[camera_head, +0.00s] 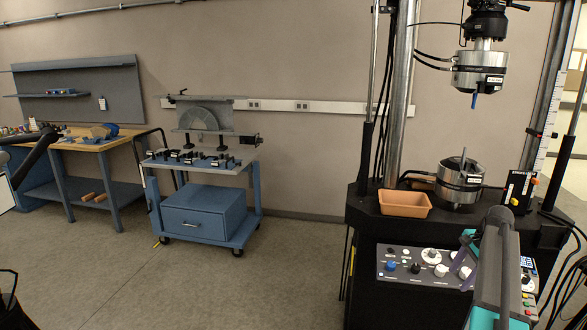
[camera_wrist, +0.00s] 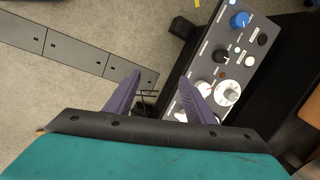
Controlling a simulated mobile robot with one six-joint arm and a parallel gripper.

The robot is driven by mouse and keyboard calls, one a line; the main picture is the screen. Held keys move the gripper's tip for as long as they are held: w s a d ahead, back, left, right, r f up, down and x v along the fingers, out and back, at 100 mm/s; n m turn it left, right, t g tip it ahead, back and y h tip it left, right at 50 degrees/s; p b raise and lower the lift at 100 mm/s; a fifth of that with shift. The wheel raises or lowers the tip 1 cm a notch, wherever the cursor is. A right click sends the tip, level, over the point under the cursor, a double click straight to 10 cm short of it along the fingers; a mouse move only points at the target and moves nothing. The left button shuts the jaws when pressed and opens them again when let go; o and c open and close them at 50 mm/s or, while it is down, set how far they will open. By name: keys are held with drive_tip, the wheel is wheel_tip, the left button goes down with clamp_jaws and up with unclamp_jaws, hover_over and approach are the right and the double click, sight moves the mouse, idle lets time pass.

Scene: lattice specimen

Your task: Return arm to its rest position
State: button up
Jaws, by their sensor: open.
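My gripper (camera_wrist: 163,85) is open and empty, its two purple fingers apart in the wrist view, over the edge of the control panel (camera_wrist: 220,75) and the floor. In the head view my arm (camera_head: 495,265) reaches in at the lower right, in front of the testing machine, and covers part of its control panel (camera_head: 405,265). The gripper's teal body and purple parts show there. It appears to touch nothing, though its exact distance from the panel cannot be told.
The machine's upper grip (camera_head: 480,72) hangs above the lower grip (camera_head: 460,184). An orange tray (camera_head: 405,204) sits on the machine's ledge. A blue cart (camera_head: 205,212) and a workbench (camera_head: 88,145) stand to the left. Open floor (camera_head: 270,275) lies between the cart and the machine.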

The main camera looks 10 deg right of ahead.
drive_tip(key=s+a+f+n+g+y, duration=0.1)
drive_tip(key=s+a+f+n+g, duration=0.15)
drive_tip(key=a+f, duration=1.35)
drive_tip(key=s+a+f+n+g+y, duration=0.1)
drive_tip(key=s+a+f+n+g, duration=0.15)
drive_tip(key=a+f, duration=1.35)
drive_tip(key=s+a+f+n+g, duration=0.1)
drive_tip(key=s+a+f+n, duration=0.1)
drive_tip(key=s+a+f, duration=0.35)
drive_tip(key=s+a+f+n+g, duration=0.2)
drive_tip(key=s+a+f, duration=0.1)
drive_tip(key=s+a, duration=0.55)
drive_tip(key=s+a+f+n+h, duration=0.1)
drive_tip(key=s+a+f+n, duration=0.1)
drive_tip(key=s+n, duration=0.3)
drive_tip(key=s+a+f+n+h, duration=0.2)
drive_tip(key=s+n, duration=0.3)
drive_tip(key=s, duration=0.7)
drive_tip(key=shift+f, duration=0.15)
